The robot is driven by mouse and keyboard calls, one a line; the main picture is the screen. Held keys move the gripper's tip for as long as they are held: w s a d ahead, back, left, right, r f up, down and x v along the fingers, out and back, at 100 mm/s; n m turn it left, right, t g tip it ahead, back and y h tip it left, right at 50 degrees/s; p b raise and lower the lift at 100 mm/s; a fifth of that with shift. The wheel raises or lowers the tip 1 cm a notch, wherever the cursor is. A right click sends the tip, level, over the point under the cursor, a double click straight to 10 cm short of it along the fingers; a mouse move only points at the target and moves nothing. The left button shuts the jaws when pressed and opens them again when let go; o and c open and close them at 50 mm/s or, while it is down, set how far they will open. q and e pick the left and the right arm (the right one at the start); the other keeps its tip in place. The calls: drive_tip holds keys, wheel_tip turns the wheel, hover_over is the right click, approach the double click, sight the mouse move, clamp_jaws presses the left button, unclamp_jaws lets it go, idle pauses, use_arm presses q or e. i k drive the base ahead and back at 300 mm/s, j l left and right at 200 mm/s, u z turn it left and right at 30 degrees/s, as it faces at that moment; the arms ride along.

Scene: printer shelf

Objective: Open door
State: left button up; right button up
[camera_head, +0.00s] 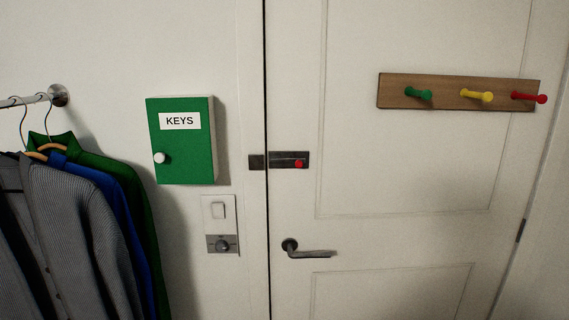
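A white panelled door (400,175) fills the right half of the head view. Its left edge meets the frame along a dark vertical gap, and it looks closed. A dark lever handle (310,251) sits low near that edge and points right, about level. Above it is a dark latch plate (289,160) with a red knob (298,163). A matching dark piece (256,162) sits on the frame just left of the gap. A hinge (520,230) shows at the door's right edge. Neither of my grippers is in view.
A wooden board with green, yellow and red pegs (450,93) is mounted on the door. Left of the door are a green KEYS cabinet (187,150) and a switch panel with a dial (221,224). Jackets (75,230) hang from a rail (25,100) at the far left.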

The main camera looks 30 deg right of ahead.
sight(421, 128)
drive_tip(key=z, duration=1.9)
